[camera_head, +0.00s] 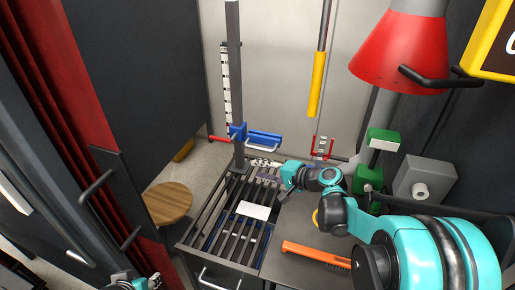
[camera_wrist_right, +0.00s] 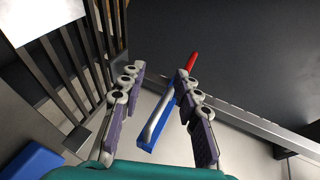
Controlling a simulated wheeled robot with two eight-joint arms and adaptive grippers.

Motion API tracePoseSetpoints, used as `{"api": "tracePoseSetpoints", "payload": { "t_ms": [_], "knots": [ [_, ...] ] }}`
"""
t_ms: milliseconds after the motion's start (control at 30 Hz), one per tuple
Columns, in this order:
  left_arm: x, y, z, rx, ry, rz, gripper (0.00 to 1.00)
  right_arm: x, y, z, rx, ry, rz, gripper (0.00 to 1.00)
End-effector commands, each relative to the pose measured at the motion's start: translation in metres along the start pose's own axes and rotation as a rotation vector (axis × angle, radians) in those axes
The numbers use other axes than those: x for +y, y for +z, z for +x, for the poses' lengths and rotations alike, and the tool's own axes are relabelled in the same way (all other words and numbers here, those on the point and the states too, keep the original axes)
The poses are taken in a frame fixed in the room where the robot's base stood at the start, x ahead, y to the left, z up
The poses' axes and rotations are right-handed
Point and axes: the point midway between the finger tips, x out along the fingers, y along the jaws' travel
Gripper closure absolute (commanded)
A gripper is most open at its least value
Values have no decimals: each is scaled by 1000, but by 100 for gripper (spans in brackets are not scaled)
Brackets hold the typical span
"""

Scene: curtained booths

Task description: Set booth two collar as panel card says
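A blue collar (camera_head: 238,131) sits around the upright grey post (camera_head: 235,80). A red lever (camera_head: 221,139) sticks out to its left and a blue arm with a pale handle (camera_head: 265,138) to its right. My right gripper (camera_head: 270,174) is right of the post, lower in the picture than the collar. In the right wrist view its fingers (camera_wrist_right: 158,74) are apart with nothing held. The blue arm (camera_wrist_right: 160,122) and red lever (camera_wrist_right: 191,62) show beyond the finger gap. My left gripper (camera_head: 143,284) is cut off at the bottom edge; its fingers are unclear. No panel card is readable.
A slatted dark rack (camera_head: 215,215) with a white sheet (camera_head: 254,210) lies below the post. A striped scale (camera_head: 226,90) stands behind. An orange bar (camera_head: 316,254), a red cone (camera_head: 402,52) and a green-and-grey device (camera_head: 383,140) are on the right. A round stool (camera_head: 168,203) stands left.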

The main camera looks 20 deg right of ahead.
Motion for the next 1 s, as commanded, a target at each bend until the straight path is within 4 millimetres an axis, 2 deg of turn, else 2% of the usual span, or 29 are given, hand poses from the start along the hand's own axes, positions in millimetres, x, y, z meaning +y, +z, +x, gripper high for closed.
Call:
{"api": "tracePoseSetpoints", "payload": {
  "t_ms": [33,100,200,300,467,800,1000],
  "knots": [
    [0,0,0,0,0,0,60,1,-22,3,9,-60,59,68],
    [0,0,0,0,0,0,60,0,-43,5,13,-138,126,68],
    [0,0,0,0,0,0,60,1,-66,4,16,-222,196,68],
    [0,0,0,0,0,0,60,1,-77,4,17,-271,232,68],
    [0,2,3,0,0,0,60,-1,-82,16,14,-291,247,68],
    [0,11,15,0,0,0,60,-16,-84,67,14,-289,246,68],
    [0,12,16,0,0,0,60,-20,-85,78,16,-289,246,68]
  ]
}}
